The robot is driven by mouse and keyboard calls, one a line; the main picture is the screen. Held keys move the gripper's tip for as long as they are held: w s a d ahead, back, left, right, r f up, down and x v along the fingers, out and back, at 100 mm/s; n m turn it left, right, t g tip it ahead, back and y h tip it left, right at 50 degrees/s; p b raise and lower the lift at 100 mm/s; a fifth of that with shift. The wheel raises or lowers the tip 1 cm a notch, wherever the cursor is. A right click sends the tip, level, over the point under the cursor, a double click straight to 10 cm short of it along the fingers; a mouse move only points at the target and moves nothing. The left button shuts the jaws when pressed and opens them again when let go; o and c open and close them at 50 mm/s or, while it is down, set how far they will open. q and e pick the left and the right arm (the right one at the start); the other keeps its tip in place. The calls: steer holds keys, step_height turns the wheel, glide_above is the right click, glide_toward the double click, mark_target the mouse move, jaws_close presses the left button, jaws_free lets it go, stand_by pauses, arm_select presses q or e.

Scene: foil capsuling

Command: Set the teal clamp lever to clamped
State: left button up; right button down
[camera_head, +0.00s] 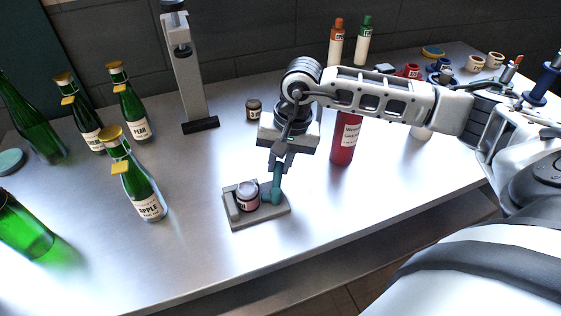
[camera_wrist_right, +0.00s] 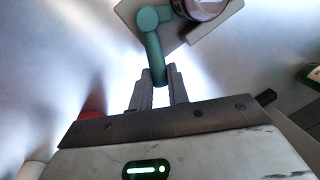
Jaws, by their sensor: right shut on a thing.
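The teal clamp lever (camera_head: 277,182) stands up from the right side of a small grey clamp base (camera_head: 268,217) near the front middle of the table. A small pinkish jar (camera_head: 248,199) with a pale lid sits in the clamp, left of the lever. My right gripper (camera_head: 281,164) comes down from above and is shut on the lever's upper end. In the right wrist view the lever (camera_wrist_right: 153,45) runs from its round pivot down between the fingertips (camera_wrist_right: 159,88). The jar (camera_wrist_right: 200,6) shows partly at that view's top edge. My left gripper is not in view.
Green bottles with gold tops, one marked apple (camera_head: 147,205), stand at the left. A grey press stand (camera_head: 192,85) and a small dark jar (camera_head: 253,109) are behind. A red bottle (camera_head: 343,145) stands right of my gripper. The front right table is clear.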

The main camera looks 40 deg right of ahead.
steer(key=shift+w+a+f+n+b, duration=0.2)
steer(key=shift+f+n+b, duration=0.15)
steer(key=shift+b, duration=0.25)
steer(key=shift+r+n+b, duration=0.15)
steer(key=shift+n+b, duration=0.1)
steer(key=shift+b, duration=0.15)
steer(key=shift+w+a+r, duration=0.1)
steer(key=shift+a, duration=0.05)
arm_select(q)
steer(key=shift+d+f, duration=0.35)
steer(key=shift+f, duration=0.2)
arm_select(e)
steer(key=shift+r, duration=0.15)
steer(key=c, duration=1.3)
jaws_free()
steer(key=shift+c, duration=0.2)
